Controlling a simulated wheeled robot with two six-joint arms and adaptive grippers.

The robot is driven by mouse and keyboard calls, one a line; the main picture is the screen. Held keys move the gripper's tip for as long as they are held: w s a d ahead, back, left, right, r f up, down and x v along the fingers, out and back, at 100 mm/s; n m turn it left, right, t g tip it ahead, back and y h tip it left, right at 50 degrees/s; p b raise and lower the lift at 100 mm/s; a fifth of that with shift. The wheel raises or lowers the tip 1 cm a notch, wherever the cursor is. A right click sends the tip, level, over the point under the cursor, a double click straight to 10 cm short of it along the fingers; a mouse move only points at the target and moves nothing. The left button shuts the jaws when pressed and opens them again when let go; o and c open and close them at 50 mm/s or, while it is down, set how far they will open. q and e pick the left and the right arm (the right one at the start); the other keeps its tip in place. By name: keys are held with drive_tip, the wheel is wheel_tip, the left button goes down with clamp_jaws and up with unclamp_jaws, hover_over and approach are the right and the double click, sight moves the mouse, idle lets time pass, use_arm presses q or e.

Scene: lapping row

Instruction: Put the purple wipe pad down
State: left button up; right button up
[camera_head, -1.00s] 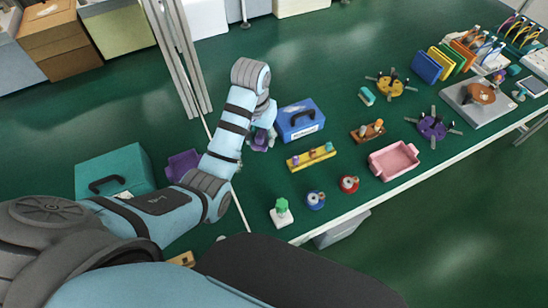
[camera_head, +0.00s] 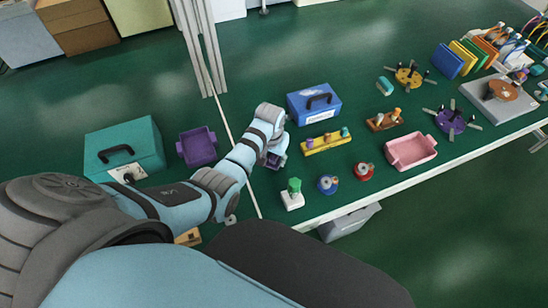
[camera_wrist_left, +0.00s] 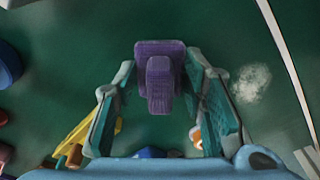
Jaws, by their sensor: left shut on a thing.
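The purple wipe pad (camera_wrist_left: 160,92) is a dark purple block with a smaller raised grip, seen between the fingers in the left wrist view. My left gripper (camera_head: 273,160) is shut on it; in the left wrist view one finger of the gripper (camera_wrist_left: 160,105) stands on each side. In the head view only a bit of purple shows at the gripper, left of the yellow rack and below the blue case. The gap between pad and table is hard to judge. My right gripper is not in view.
Around the gripper are a blue case (camera_head: 315,103), a yellow rack (camera_head: 326,142), a white block with a green top (camera_head: 293,194) and a purple tray (camera_head: 198,146). A whitish patch (camera_wrist_left: 250,83) marks the green table right of the pad. Green table (camera_head: 260,85) is bare behind.

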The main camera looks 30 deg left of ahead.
sight(272, 160)
use_arm(q)
drive_tip(key=shift+s, duration=0.2)
drive_tip(key=o, duration=0.7)
drive_tip(key=shift+f, duration=0.1)
drive_tip(key=shift+c, duration=0.2)
drive_tip(key=o, duration=0.5)
drive_tip(key=shift+w, duration=0.2)
drive_tip(key=shift+c, duration=0.2)
wheel_tip(272, 160, up, 12)
drive_tip(key=s+p, duration=0.1)
drive_tip(key=p, duration=0.3)
drive_tip(key=shift+s+r, duration=0.2)
drive_tip(key=shift+s, duration=0.1)
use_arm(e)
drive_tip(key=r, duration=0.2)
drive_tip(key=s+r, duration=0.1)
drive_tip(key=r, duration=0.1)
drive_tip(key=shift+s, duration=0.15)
